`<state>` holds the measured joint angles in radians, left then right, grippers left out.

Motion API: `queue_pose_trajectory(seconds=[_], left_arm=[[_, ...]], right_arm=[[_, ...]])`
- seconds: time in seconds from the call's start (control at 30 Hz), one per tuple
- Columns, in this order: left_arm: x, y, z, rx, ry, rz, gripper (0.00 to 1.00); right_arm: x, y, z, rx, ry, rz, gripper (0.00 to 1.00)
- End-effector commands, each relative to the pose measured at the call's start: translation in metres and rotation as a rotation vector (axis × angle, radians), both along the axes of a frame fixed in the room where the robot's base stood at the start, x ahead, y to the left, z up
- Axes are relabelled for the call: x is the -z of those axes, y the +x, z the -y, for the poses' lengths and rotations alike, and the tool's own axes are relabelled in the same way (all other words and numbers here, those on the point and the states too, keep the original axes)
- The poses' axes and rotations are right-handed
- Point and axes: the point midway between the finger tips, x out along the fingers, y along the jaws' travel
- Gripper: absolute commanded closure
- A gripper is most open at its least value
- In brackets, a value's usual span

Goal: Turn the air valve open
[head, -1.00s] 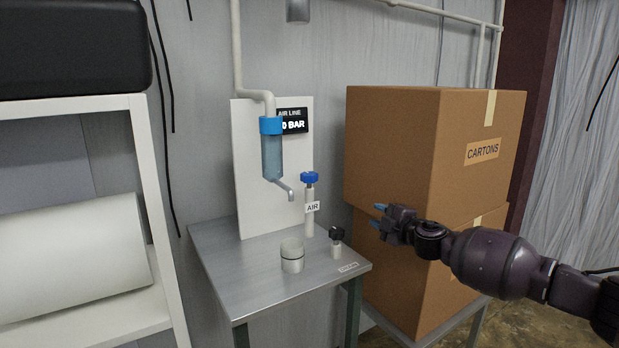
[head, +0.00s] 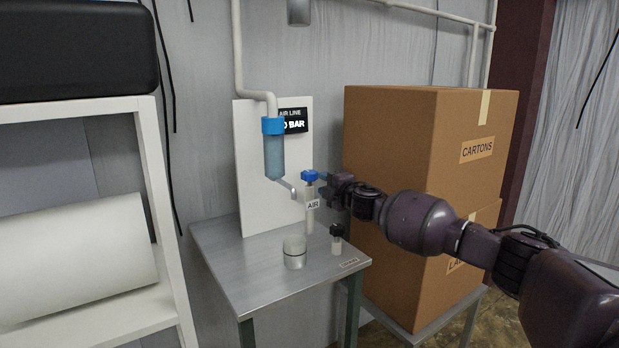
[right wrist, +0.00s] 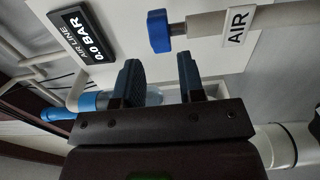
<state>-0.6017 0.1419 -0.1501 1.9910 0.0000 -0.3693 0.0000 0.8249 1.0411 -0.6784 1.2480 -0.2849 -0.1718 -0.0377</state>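The air valve has a blue handle (head: 310,177) on a pale upright pipe tagged AIR (head: 313,204), above the metal table. My right gripper (head: 323,184) is just right of the handle in the head view; contact cannot be told there. In the right wrist view my right gripper (right wrist: 158,63) has its two dark fingers apart with nothing gripped between them. The blue handle (right wrist: 158,31) shows beyond the fingertips, apart from them. The air line display (right wrist: 80,34) reads 0.0 BAR. My left gripper is not in view.
A blue-capped clear filter (head: 273,155) with a spout hangs left of the valve. A pale cup (head: 294,253) and a black knob (head: 336,231) stand on the metal table (head: 265,275). Stacked cartons (head: 400,140) stand right; a white shelf (head: 150,180) stands left.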

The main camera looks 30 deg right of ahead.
Motion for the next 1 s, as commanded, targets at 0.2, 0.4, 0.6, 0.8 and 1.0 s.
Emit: queue_pose_trajectory(seconds=[0.2,0.4,0.6,0.8,1.0], left_arm=[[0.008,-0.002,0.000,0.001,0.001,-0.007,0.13],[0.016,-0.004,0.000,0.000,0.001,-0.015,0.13],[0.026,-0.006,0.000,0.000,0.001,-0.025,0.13],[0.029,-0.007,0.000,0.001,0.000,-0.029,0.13],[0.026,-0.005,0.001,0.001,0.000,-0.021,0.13]], right_arm=[[0.001,0.029,-0.003,0.001,0.002,-0.001,0.64],[0.002,0.052,-0.005,0.000,0.003,0.000,0.64],[0.002,0.071,-0.006,0.001,0.002,-0.001,0.64],[0.001,0.081,-0.007,-0.001,0.001,-0.001,0.64],[0.000,0.083,-0.006,0.000,0.001,-0.001,0.64]])
